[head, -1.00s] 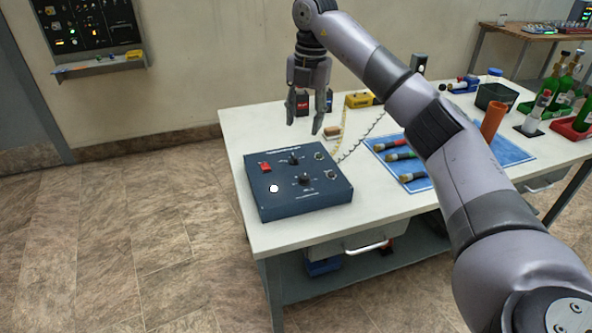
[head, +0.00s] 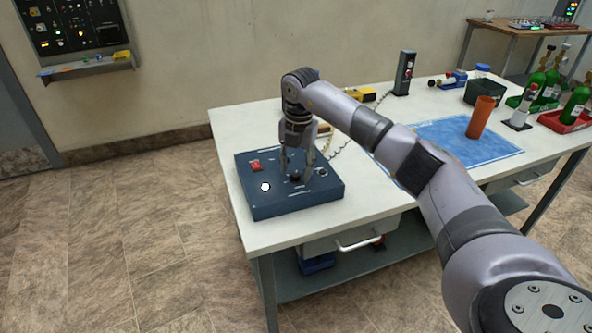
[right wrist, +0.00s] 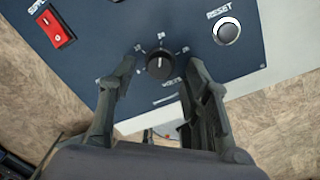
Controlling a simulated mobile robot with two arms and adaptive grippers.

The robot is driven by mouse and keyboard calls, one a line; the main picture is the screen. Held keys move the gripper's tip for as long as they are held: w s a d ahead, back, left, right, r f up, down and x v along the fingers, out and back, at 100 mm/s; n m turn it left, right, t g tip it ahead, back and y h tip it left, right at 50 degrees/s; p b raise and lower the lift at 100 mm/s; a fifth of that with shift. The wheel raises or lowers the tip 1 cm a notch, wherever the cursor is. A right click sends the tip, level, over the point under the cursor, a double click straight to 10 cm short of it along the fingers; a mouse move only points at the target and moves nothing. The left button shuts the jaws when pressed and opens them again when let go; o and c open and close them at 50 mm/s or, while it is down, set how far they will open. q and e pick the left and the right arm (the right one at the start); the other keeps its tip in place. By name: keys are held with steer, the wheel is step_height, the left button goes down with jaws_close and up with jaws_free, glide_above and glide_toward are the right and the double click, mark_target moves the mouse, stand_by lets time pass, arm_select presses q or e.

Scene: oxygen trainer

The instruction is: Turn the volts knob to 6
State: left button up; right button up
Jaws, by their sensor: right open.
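The trainer is a dark blue box (head: 262,208) at the table's near left corner. A round black knob (right wrist: 159,64) on its panel shows in the right wrist view, with a light pointer line and scale marks around it. Its label is too blurred to read surely. In the head view, a dark knob (head: 295,179) shows under my right gripper (head: 297,178). That gripper points down, open, just over the panel. In the right wrist view, its fingers (right wrist: 160,82) stand either side of the knob, with visible gaps. My left gripper is out of view.
A red switch (head: 255,166) and a white round button (head: 265,187) sit on the panel. A reset button (right wrist: 227,31) shows in the right wrist view. Behind and right are a blue mat (head: 450,140), an orange cylinder (head: 481,117) and green bottles (head: 575,105).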

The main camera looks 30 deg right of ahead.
steer(key=shift+f, duration=0.65)
steer(key=shift+c, duration=0.5)
jaws_close()
